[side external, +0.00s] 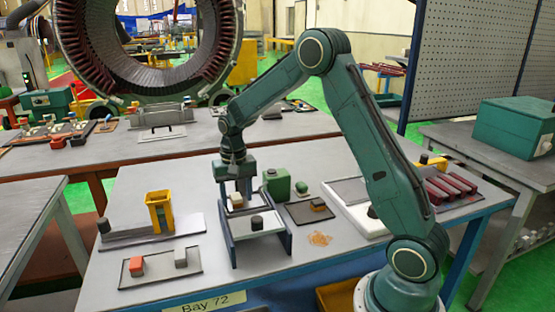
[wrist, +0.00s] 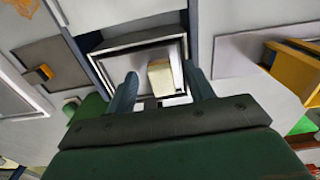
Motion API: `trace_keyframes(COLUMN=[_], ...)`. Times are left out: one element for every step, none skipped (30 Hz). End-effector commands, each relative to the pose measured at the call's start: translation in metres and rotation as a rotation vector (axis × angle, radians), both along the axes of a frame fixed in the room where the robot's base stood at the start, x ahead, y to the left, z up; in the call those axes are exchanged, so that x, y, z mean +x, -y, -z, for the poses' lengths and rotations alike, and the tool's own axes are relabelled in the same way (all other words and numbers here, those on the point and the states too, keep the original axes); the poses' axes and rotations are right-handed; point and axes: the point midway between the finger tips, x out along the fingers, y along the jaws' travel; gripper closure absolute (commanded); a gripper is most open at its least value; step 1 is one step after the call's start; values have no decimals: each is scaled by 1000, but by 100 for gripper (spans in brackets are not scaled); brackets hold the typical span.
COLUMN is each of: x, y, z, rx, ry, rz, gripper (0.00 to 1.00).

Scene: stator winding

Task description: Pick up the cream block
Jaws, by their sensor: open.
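The cream block (side external: 237,200) sits at the far end of a grey tray with dark blue side rails (side external: 234,246). In the wrist view the cream block (wrist: 160,79) lies between my two fingers, a little nearer the right one, with a gap visible on the left. My gripper (side external: 237,188) points down over the block, and its jaws are open and empty. The wrist view shows the fingers of my gripper (wrist: 161,71) apart, on either side of the block. I cannot tell how far below the fingertips the block lies.
A green box (side external: 277,184) stands close right of my gripper. A dark pad (side external: 302,212) carries a small orange-brown block (side external: 318,204).

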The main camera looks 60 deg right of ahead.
Motion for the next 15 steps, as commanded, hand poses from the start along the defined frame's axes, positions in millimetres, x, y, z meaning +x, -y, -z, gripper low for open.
trace_keyframes(x=[0,0,0,0,0,0,0,0,0,0,0,0,0,0,0], y=[0,0,0,0,0,0,0,0,0,0,0,0,0,0,0], z=[0,0,0,0,0,0,0,0,0,0,0,0,0,0,0], rx=[0,0,0,0,0,0,0,0,0,0,0,0,0,0,0], ry=[0,0,0,0,0,0,0,0,0,0,0,0,0,0,0], rz=[0,0,0,0,0,0,0,0,0,0,0,0,0,0,0], gripper=[47,47,47,47,47,47,47,53,61,67,73,81,87,92,96])
